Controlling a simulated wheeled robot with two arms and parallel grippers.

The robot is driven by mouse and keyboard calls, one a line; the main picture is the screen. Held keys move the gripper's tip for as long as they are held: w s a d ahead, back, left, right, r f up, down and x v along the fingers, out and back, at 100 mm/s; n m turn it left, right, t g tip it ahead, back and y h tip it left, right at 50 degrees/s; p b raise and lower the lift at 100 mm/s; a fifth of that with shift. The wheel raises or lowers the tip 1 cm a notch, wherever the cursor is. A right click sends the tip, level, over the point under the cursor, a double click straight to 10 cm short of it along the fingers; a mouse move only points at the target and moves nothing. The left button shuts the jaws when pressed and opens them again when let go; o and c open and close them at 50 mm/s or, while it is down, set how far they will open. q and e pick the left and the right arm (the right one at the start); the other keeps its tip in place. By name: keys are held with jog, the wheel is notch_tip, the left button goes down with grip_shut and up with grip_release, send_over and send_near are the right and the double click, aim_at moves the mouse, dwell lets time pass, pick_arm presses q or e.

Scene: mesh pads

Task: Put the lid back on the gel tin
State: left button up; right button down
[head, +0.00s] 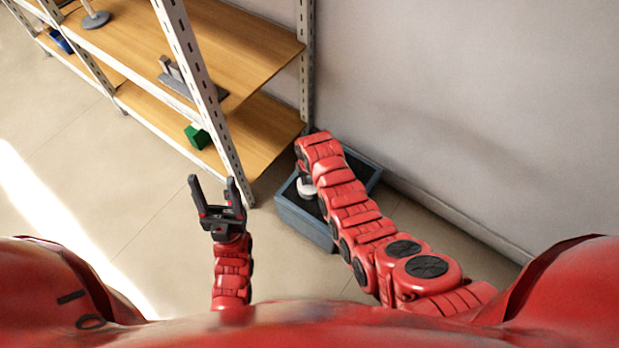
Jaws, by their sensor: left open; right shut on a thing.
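A small white round thing (306,188) shows at the wrist end of my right arm, over the blue-grey box. It may be the gel tin or its lid; I cannot tell which. My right gripper (303,172) is mostly hidden by its own arm and is shut on this white thing. My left gripper (212,184) is open and empty, with its fingers pointing away from me, left of the box and in front of the shelf. I cannot make out a separate tin and lid.
The blue-grey box (305,222) with a dark inside stands on the floor beside a metal-framed rack with wooden shelves (255,135). A green block (197,136) and grey items (185,82) sit on the shelves. A wall (450,110) closes the right. The floor at left is clear.

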jog(key=shift+c, duration=0.2)
grip_release()
jog(key=shift+r, duration=0.1)
jog(key=shift+r+p, duration=2.75)
jog(key=shift+r, duration=0.7)
grip_shut()
jog(key=shift+f, duration=0.25)
